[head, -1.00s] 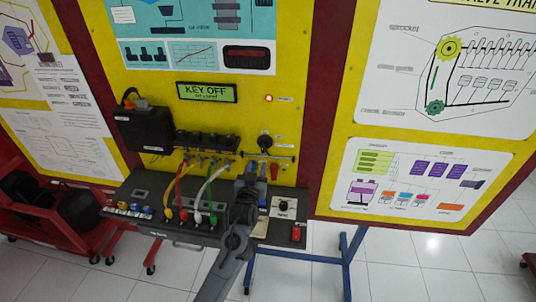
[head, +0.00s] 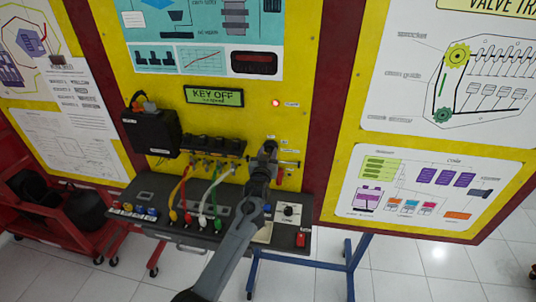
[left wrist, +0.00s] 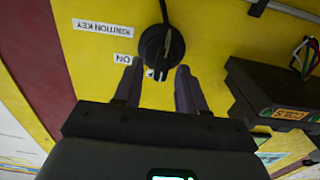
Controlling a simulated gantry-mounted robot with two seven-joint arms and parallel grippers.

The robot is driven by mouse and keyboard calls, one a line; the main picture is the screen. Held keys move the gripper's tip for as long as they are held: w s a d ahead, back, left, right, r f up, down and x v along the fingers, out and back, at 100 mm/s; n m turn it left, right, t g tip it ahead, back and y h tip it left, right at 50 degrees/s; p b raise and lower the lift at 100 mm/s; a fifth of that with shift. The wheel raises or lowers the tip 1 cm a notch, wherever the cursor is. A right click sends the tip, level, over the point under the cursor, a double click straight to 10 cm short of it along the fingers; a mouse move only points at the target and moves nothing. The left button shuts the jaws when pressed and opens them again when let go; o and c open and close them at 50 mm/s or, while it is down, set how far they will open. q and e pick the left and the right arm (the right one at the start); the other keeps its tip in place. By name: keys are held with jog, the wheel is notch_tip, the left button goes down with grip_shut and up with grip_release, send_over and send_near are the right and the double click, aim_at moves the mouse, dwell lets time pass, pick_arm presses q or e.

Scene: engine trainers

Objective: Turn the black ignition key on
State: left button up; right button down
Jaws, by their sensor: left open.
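The black ignition key (left wrist: 160,48) is a round black switch on the yellow panel in the left wrist view. Labels beside it read "IGNITION KEY" and "ON", upside down in that view. My left gripper (left wrist: 157,75) is open, with one finger on each side of the key's lower edge; I cannot tell whether they touch it. In the head view my left gripper (head: 268,150) reaches the panel and hides the key. The display (head: 213,96) reads "KEY OFF". My right gripper is not in view.
A red lamp (head: 276,103) glows above the key area. Below is a dark shelf (head: 160,228) with yellow, red, white and green cables plugged in. A black box (head: 152,132) is mounted left on the panel. A dark module (left wrist: 270,95) sits right in the wrist view.

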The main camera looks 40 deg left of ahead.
pick_arm(q)
jog(key=shift+c, duration=0.3)
grip_shut()
jog(key=shift+r+m+p, duration=0.1)
jog(key=shift+m+p, duration=0.5)
jog(key=shift+m, duration=0.4)
jog(key=m, duration=0.1)
jog(key=m+p, duration=0.1)
jog(key=m, duration=0.1)
jog(key=shift+w+d+m, duration=0.15)
jog(key=shift+d+m, duration=0.05)
jog(key=shift+m, duration=0.1)
jog(key=m, duration=0.1)
jog(key=m+p, duration=0.1)
jog(key=m, duration=0.2)
jog(key=shift+d+f+p, duration=0.2)
jog(key=shift+f+p, duration=0.05)
jog(key=shift+p, duration=0.1)
jog(key=shift+w+f+m, duration=0.1)
jog(key=shift+m, duration=1)
